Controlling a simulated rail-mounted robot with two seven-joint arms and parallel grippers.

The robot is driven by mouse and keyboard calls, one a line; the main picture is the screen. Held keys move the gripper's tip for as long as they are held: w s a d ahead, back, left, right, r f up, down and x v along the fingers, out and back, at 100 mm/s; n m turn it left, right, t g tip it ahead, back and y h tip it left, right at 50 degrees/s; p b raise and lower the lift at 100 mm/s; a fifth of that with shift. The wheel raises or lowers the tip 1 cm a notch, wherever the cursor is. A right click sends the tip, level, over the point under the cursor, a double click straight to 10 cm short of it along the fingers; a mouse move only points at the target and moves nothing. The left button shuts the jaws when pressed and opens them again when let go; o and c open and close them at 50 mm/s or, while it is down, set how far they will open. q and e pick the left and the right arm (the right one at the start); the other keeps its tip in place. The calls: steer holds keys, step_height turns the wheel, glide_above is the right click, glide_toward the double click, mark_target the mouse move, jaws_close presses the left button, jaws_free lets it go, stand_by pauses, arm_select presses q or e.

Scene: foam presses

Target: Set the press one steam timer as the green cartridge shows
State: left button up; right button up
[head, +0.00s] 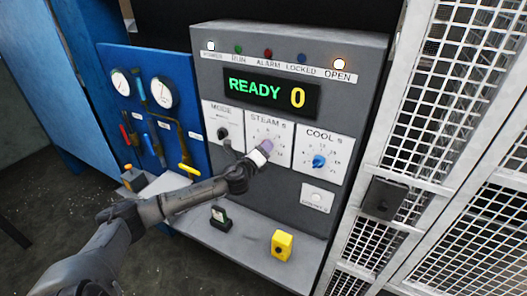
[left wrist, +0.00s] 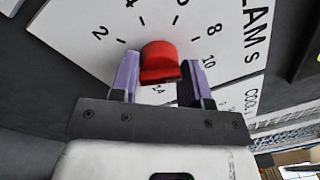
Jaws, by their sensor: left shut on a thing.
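The steam timer is a red knob (left wrist: 158,62) on a white dial plate marked STEAM s (head: 284,152). In the left wrist view the plate shows numbers such as 2, 8 and 10 around the knob; I cannot make out a pointer mark. My left gripper (head: 262,150) is shut on the knob, with a purple finger on each side. In the head view the gripper hides the knob. My right gripper is not in view.
The display (head: 268,93) reads READY 0, and the OPEN lamp (head: 340,64) is lit. A blue COOL s knob (head: 319,161) and a black MODE knob (head: 223,133) flank the steam dial. A yellow block (head: 282,245) sits on the ledge (head: 245,243). A mesh guard (head: 455,110) stands right.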

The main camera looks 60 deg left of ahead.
arm_select(q)
steer(key=n, duration=0.6)
steer(key=shift+f, duration=0.25)
steer(key=n, duration=0.3)
steer(key=shift+n+y, duration=0.4)
steer(key=shift+n+g+p, duration=0.3)
steer(key=shift+n+p, duration=0.05)
steer(key=shift+n, duration=1.35)
steer(key=o, duration=0.6)
steer(key=shift+o, duration=1.4)
steer(key=shift+r, duration=0.15)
steer(key=shift+d, duration=0.1)
